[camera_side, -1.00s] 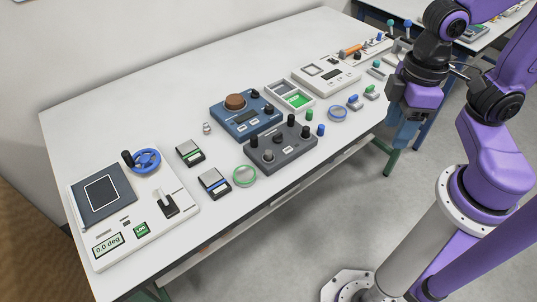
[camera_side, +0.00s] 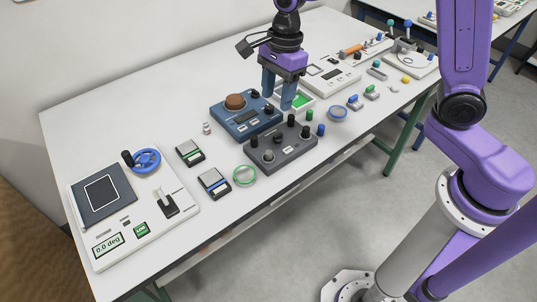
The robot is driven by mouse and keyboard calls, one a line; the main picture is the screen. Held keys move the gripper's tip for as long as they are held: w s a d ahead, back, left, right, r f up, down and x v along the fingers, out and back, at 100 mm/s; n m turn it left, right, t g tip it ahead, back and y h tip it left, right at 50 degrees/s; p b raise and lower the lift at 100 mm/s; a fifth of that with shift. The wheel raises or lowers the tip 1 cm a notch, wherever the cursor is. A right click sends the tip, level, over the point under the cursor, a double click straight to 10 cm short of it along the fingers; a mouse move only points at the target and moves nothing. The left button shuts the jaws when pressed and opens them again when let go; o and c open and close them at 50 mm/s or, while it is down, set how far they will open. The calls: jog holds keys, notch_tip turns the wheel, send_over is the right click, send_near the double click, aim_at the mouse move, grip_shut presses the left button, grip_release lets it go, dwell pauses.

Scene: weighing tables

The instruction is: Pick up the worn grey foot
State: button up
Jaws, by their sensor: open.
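My gripper (camera_side: 278,97) is open and points down, with its two blue fingers apart and nothing seen between them. A small grey piece (camera_side: 206,128) stands on the white table just left of the blue device, well left of my gripper. It may be the worn grey foot, but it is too small to tell.
A dark grey panel with upright knobs (camera_side: 281,158) stands in front of the blue device. A white board with a blue wheel (camera_side: 146,160) is at left. The table's back left is clear.

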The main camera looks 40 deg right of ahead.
send_near(269, 152)
jog(key=shift+m, duration=0.3)
jog(key=f, duration=0.5)
jog(key=a+f, duration=0.1)
jog(key=f, duration=0.2)
jog(key=shift+w+f, duration=0.1)
jog(key=shift+f, duration=0.25)
grip_shut()
